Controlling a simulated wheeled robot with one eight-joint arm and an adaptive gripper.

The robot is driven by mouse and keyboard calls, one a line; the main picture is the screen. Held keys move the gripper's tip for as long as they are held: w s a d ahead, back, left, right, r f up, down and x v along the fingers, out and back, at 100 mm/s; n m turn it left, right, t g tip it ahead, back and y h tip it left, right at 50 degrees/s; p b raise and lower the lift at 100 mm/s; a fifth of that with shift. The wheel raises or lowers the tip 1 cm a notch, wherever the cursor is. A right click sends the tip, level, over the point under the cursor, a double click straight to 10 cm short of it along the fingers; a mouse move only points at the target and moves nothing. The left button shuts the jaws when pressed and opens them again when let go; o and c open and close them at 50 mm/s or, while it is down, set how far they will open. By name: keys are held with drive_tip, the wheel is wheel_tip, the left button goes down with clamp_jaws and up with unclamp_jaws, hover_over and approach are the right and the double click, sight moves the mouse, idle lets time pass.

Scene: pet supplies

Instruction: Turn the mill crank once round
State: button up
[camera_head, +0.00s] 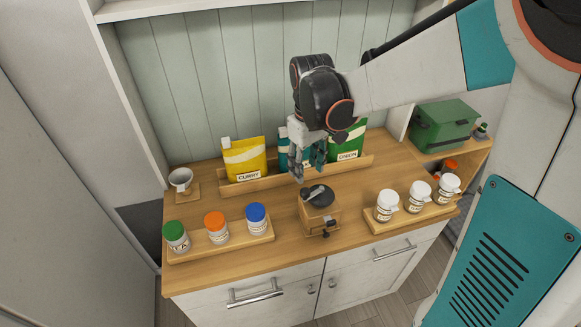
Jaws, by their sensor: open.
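The mill (318,217) is a small wooden box with a dark round top, standing on the wooden counter near its middle. Its crank (314,193) is a grey arm lying across the dark top. My gripper (308,172) hangs above and just behind the mill, fingers pointing down. It is open and looks empty, apart from the crank. A small dark knob shows low on the mill's front. My gripper hides part of the pouches behind it.
Jars with green, orange and blue lids stand on a tray (240,243) at left. White-lidded jars stand on a tray (405,222) at right. A yellow curry pouch (245,157) and green onion pouch (346,144) stand behind. A white cup (181,181) sits at far left, a green box (444,126) at right.

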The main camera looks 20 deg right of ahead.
sight(305, 190)
wheel_tip(305, 190, down, 9)
drive_tip(key=shift+f+b, duration=0.1)
drive_tip(key=shift+b, duration=0.45)
clamp_jaws()
